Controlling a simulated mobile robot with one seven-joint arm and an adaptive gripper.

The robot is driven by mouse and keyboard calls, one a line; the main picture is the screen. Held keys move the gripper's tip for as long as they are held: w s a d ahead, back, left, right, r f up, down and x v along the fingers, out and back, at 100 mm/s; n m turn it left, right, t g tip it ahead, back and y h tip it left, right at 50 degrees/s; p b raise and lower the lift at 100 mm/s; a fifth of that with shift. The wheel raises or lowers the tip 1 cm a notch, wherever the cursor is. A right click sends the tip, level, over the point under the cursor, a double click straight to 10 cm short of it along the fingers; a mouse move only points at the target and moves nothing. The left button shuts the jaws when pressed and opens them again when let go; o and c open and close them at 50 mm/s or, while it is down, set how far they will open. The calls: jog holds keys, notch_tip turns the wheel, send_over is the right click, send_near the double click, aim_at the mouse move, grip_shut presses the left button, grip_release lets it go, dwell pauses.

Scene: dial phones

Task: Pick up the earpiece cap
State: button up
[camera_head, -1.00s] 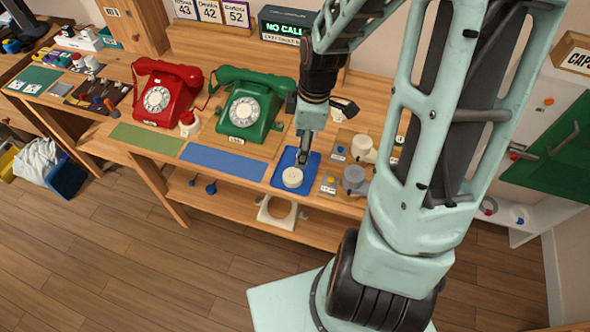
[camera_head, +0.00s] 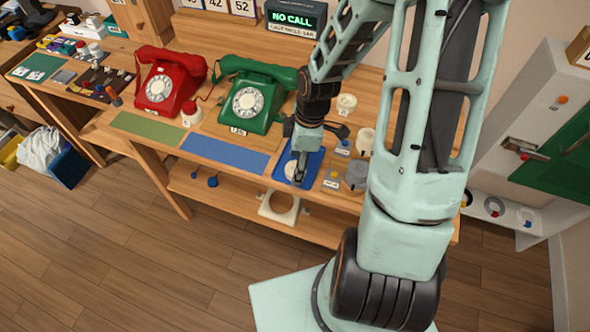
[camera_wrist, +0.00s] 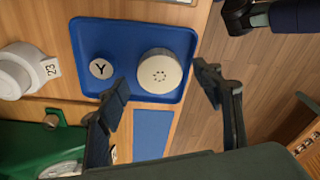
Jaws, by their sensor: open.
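The earpiece cap is a round cream disc with small holes in its top (camera_wrist: 159,75). It lies on a blue tray (camera_wrist: 88,40), and in the head view the cap (camera_head: 290,171) is partly hidden by my gripper. My gripper (camera_wrist: 161,78) is open, with one finger on each side of the cap in the wrist view. The fingers look apart from the cap; their height above it is hard to tell. In the head view my gripper (camera_head: 299,174) is over the tray (camera_head: 314,158). A smaller disc marked Y (camera_wrist: 101,69) lies beside the cap on the tray.
A green dial phone (camera_head: 248,102) and a red dial phone (camera_head: 166,88) stand to the left on the bench. A blue mat (camera_head: 225,154) lies left of the tray. Grey and cream round parts (camera_head: 357,174) stand close on the tray's right.

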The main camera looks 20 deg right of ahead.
jog(key=shift+f, duration=0.5)
jog(key=c, duration=1)
jog(key=shift+r, duration=0.2)
